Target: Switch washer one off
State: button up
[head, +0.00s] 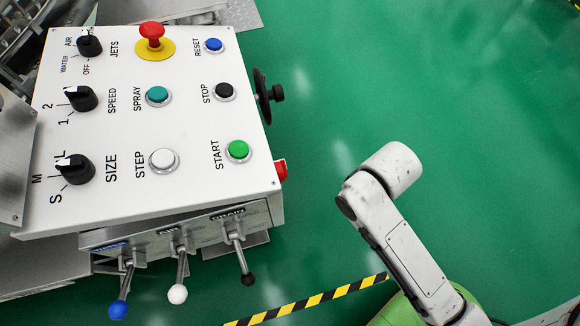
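A white control panel (130,125) fills the left of the head view. Three levers stick out from the grey block (200,240) on its near side: one with a blue ball (119,309), one with a white ball (177,294) and one with a black ball (248,279). No control is legibly marked "washer one". The black JETS knob (89,45) has AIR, WATER and OFF marks; its exact setting is unclear. My arm is at the right, apart from the panel. My gripper is not in view.
The panel also bears SPEED (82,98) and SIZE (76,169) knobs, a red mushroom button (151,35), and STOP (224,91) and START (238,150) buttons. A black handwheel (263,97) juts from its right side. Green floor (430,70) to the right is clear.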

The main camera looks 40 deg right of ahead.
aim_at(280, 165)
jog(key=l+u, duration=0.2)
jog(key=l, duration=0.15)
jog(key=k+l+u, duration=0.15)
jog(key=l, duration=0.2)
jog(key=k+l+u, duration=0.2)
jog(key=l+u, duration=0.15)
jog(key=l, duration=0.3)
jog(key=l+u, duration=0.15)
jog(key=l, duration=0.2)
jog(key=k+l+u, duration=0.15)
jog(key=l, duration=0.15)
